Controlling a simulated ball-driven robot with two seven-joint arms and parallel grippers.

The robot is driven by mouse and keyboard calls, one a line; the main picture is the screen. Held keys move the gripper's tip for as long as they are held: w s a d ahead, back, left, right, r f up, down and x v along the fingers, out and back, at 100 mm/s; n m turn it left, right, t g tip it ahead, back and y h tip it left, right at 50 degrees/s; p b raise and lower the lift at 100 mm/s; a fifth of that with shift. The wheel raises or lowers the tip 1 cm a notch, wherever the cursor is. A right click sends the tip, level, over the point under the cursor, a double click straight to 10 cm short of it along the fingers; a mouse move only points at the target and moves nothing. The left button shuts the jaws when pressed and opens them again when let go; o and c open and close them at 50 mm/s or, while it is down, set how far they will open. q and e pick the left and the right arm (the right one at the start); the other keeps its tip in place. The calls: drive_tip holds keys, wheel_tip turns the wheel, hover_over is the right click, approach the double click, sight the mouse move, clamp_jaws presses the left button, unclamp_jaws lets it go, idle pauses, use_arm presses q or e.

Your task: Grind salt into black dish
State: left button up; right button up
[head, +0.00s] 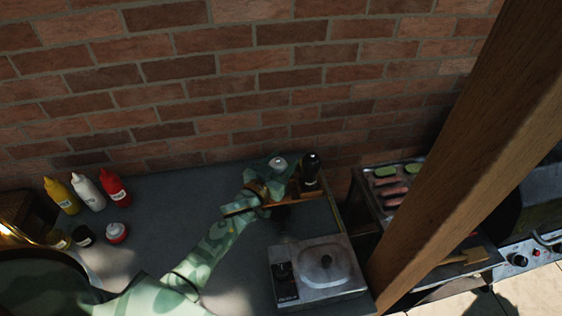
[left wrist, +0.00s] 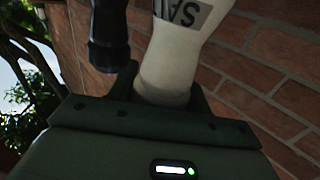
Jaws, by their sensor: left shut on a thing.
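The salt grinder (left wrist: 180,55) is pale, with a dark "SA…" label in the left wrist view. In the head view only the grinder's pale top (head: 279,162) shows at my left gripper (head: 270,180), near the back right of the table. A small dark-topped container (head: 83,235) stands at the table's left. I cannot tell whether it is the black dish. My right gripper is not in view.
A black grinder (head: 311,168) stands just right of my gripper; it also shows in the wrist view (left wrist: 108,35). A metal burner unit (head: 325,268) sits in front. Yellow (head: 61,194), white (head: 88,190) and red (head: 114,184) bottles stand left. A wooden post (head: 470,140) blocks the right.

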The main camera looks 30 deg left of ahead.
use_arm(q)
drive_tip(key=shift+r+m+h+p, duration=0.25)
drive_tip(key=shift+m+h+p, duration=0.3)
drive_tip(key=shift+h, duration=0.25)
drive_tip(key=shift+f+m+g+h, duration=0.1)
drive_tip(key=shift+m+g+h, duration=0.2)
drive_tip(key=shift+m+h, duration=0.4)
drive_tip(key=h, duration=0.1)
drive_tip(key=m+g+h, duration=0.1)
drive_tip(key=h, duration=0.1)
drive_tip(key=shift+d+f+m, duration=0.15)
drive_tip(key=shift+f+m, duration=0.05)
drive_tip(key=shift+m, duration=0.05)
drive_tip(key=shift+d+m+g+h, duration=0.15)
drive_tip(key=shift+m+g+h, duration=0.15)
drive_tip(key=shift+h, duration=0.2)
drive_tip(key=o, duration=0.7)
drive_tip(key=shift+s, duration=0.1)
drive_tip(key=b+v, duration=0.1)
drive_tip(key=v, duration=1.5)
drive_tip(key=shift+s, duration=0.15)
